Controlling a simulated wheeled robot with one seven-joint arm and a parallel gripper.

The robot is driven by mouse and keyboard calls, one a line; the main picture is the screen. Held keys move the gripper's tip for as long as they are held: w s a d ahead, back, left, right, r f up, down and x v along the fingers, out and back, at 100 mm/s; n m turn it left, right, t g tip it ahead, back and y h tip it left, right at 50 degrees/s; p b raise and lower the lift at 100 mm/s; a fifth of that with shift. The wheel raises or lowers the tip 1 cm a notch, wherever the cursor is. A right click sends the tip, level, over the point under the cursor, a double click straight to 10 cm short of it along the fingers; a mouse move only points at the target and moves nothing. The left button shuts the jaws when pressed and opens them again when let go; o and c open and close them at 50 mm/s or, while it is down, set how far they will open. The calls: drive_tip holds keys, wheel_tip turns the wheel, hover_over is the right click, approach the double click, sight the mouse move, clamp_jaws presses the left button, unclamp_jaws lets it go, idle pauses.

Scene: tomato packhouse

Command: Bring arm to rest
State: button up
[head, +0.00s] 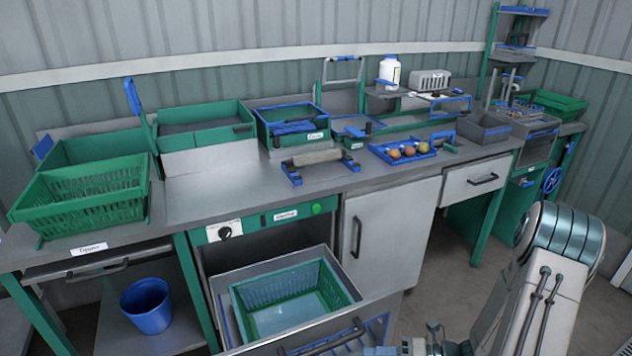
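My arm reaches up from the bottom edge at the lower right, in front of the bench, with a large teal-banded joint at its top. Small grey and teal parts at the bottom edge, beside the open drawer, look like my wrist or gripper (436,345). The fingertips are cut off or hidden, so I cannot tell whether it is open or shut, or whether it holds anything.
An open drawer (214,284) with a green crate (240,315) juts out below the bench (240,190). A blue tray (378,152) holds several tomatoes. Green crates stand at the left, a blue bucket (147,305) below. Floor is bare between the bench and my arm.

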drive_tip(key=s+r+m+h+p, duration=0.1)
drive_tip(key=s+r+m+h, duration=0.2)
drive_tip(key=r+m+h, duration=0.2)
drive_tip(key=s+r+m+h+p, duration=0.1)
drive_tip(key=s+r+m+h, duration=0.2)
drive_tip(key=r+m, duration=0.9)
drive_tip(key=s+r+m+h+p, duration=0.2)
drive_tip(key=r+m+h, duration=0.5)
drive_tip(key=m, duration=1)
wheel_tip(320, 180, up, 2)
drive_tip(key=shift+s+d+r+m, duration=0.1)
drive_tip(key=shift+s+d+m, duration=0.1)
drive_tip(key=shift+s+m, duration=0.3)
